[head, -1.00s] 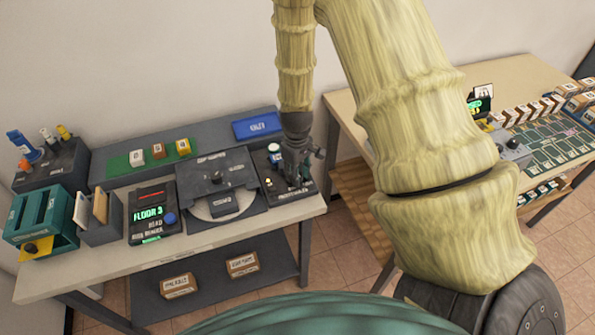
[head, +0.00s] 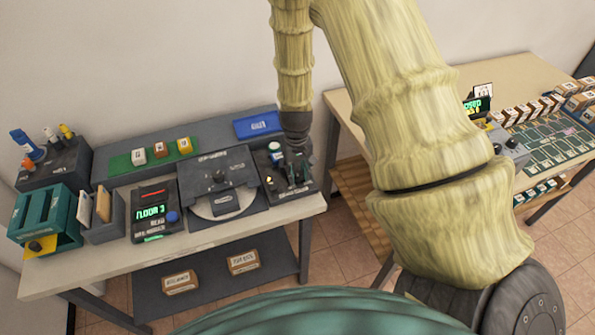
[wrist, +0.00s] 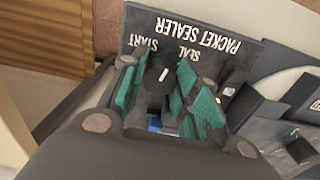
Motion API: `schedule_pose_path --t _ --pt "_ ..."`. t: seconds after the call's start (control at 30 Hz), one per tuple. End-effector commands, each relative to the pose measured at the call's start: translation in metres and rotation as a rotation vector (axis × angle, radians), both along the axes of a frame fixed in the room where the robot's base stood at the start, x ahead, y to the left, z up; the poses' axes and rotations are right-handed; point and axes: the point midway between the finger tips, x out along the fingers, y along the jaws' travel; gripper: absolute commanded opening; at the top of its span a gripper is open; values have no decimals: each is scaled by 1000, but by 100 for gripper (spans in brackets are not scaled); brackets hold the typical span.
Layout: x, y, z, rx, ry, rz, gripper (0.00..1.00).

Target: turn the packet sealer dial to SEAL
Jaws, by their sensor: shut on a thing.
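The packet sealer (head: 274,190) is a dark unit at the right end of the left bench. In the wrist view its panel (wrist: 222,42) carries the labels PACKET SEALER, SEAL and START. The dark round dial (wrist: 157,84) has a white pointer mark and sits between the teal finger pads of my gripper (wrist: 160,92). My gripper is shut on the dial, and the pads partly cover it. The mark slants toward the label side; I cannot tell if it lines up exactly with SEAL. In the head view my gripper (head: 297,175) is over the sealer, with the dial hidden.
A white-and-blue round item (head: 276,147) stands on the sealer's left side, close to my gripper. Left of it is a dark machine with a disc (head: 218,180), then a green-lit display unit (head: 152,212). A blue tray (head: 257,124) lies behind. A second table (head: 350,100) stands to the right.

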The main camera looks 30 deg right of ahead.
Motion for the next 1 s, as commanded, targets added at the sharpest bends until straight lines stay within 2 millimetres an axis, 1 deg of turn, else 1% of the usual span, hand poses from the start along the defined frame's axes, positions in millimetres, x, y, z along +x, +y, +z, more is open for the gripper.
schedule_pose_path --t 0.37,0.4,0.5,0.83,0.93,1.0 --pt "1 -1 1 -2 -4 -3 7" --pt "1 -1 1 -2 -3 -3 38" --pt "1 -1 1 -2 -3 -2 53" --pt "0 0 1 0 -1 -2 53" --pt "1 0 7 -1 -2 -1 53" --pt "1 0 13 -1 -3 -1 53"
